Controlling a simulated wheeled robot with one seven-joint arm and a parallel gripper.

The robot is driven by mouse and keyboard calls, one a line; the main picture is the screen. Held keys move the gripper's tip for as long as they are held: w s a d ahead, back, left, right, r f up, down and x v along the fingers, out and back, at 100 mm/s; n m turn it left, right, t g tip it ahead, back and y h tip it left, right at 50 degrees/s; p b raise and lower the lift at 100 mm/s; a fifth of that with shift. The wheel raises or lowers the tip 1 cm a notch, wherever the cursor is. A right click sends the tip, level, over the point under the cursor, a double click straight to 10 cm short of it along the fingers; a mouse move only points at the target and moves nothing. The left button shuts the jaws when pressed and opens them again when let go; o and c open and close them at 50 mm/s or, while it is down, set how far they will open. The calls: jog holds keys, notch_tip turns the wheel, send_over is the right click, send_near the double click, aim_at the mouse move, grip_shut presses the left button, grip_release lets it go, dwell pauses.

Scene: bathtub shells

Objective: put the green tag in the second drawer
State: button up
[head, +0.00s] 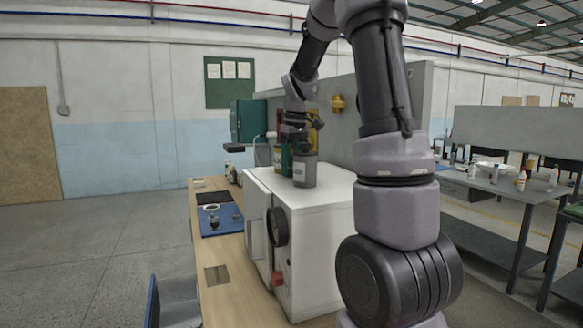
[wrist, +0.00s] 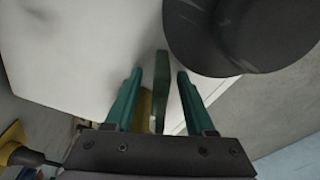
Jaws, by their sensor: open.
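In the wrist view, the two green fingers of my gripper (wrist: 160,74) are apart. A thin dark green piece (wrist: 160,98), which looks like the green tag, stands on edge between them, with a gap visible on each side. In the head view, my gripper (head: 287,160) is low over the top of a white cabinet-like machine (head: 322,190), just left of a grey can. The tag cannot be made out clearly in the head view. No drawer can be clearly identified in either view.
The grey can (head: 305,171) stands close beside my gripper and looms dark in the wrist view (wrist: 235,35). A yellow item (wrist: 145,108) is beside the tag. A blue mat (head: 222,221) with small parts lies on the wooden bench (head: 214,254). A grey panel stands behind.

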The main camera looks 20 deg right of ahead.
grip_shut()
